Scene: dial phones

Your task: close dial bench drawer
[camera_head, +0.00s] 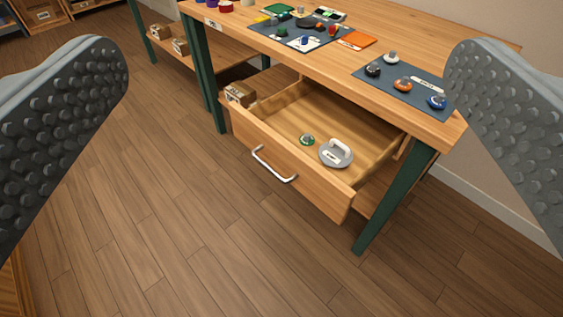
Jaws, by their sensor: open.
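The dial bench (445,130) has a wooden top and dark green legs. Its drawer (285,165) is pulled well out under the top. The drawer front carries a silver bar handle (272,165). Inside the drawer lie a grey disc with a raised grip (337,153) and a small green-and-silver knob (307,140). My gripper (290,160) is open and empty. Its two studded grey fingers stand wide apart at the left and right picture edges. The drawer front and handle appear between the fingers, farther off, and nothing touches them.
On the bench top, a dark mat (407,94) holds several knobs, and another dark mat (265,35) holds small parts. Cardboard boxes (240,92) sit on a shelf below. A green front leg (395,200) stands right of the drawer. The wooden floor (190,230) before the drawer is clear.

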